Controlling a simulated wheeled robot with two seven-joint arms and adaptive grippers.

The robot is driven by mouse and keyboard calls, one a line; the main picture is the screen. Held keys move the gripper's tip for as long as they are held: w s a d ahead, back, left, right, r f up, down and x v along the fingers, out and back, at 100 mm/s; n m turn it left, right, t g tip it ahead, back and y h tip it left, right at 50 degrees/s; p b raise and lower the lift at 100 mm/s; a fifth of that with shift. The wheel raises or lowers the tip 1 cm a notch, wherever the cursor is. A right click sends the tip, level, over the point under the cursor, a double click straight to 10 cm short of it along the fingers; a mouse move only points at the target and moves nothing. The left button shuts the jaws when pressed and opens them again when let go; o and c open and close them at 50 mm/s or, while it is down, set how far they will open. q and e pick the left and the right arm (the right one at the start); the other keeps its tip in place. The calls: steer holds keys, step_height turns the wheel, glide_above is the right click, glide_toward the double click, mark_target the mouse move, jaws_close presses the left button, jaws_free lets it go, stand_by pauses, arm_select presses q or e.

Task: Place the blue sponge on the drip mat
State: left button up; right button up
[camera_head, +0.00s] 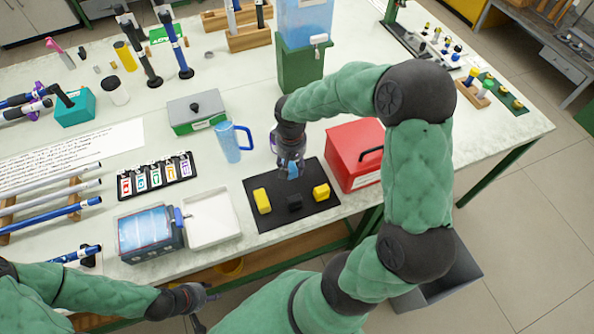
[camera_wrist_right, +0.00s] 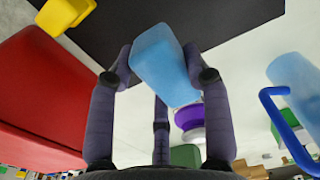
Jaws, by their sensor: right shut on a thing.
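The blue sponge (camera_head: 293,171) is in my right gripper (camera_head: 291,166), over the far part of the black drip mat (camera_head: 277,222). In the right wrist view the fingers are closed on the blue sponge (camera_wrist_right: 163,62), with the dark mat (camera_wrist_right: 190,22) beyond it. I cannot tell whether the sponge touches the mat. Two yellow blocks (camera_head: 262,200) (camera_head: 321,191) and a black block (camera_head: 295,202) lie on the mat. My left gripper (camera_head: 207,305) is low in the head view near the table's front edge, its fingers apart and empty.
A red box (camera_head: 354,153) stands right of the mat. A blue mug (camera_head: 230,142) stands left of my right gripper. A white tray (camera_head: 211,218) lies left of the mat. A green stand with a clear tank (camera_head: 303,60) is behind.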

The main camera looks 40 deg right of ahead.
mark_target(297, 169)
steer(key=shift+w+d+f, duration=0.15)
steer(key=shift+d+f, duration=0.85)
steer(key=shift+f, duration=0.2)
steer(key=f+b, duration=0.1)
steer(key=f, duration=0.2)
steer(key=shift+d+f+b, duration=0.2)
steer(key=shift+f+b, duration=0.15)
steer(key=shift+r, duration=0.1)
steer(key=shift+f, duration=0.2)
steer(key=o, duration=1)
steer(key=shift+r, duration=0.1)
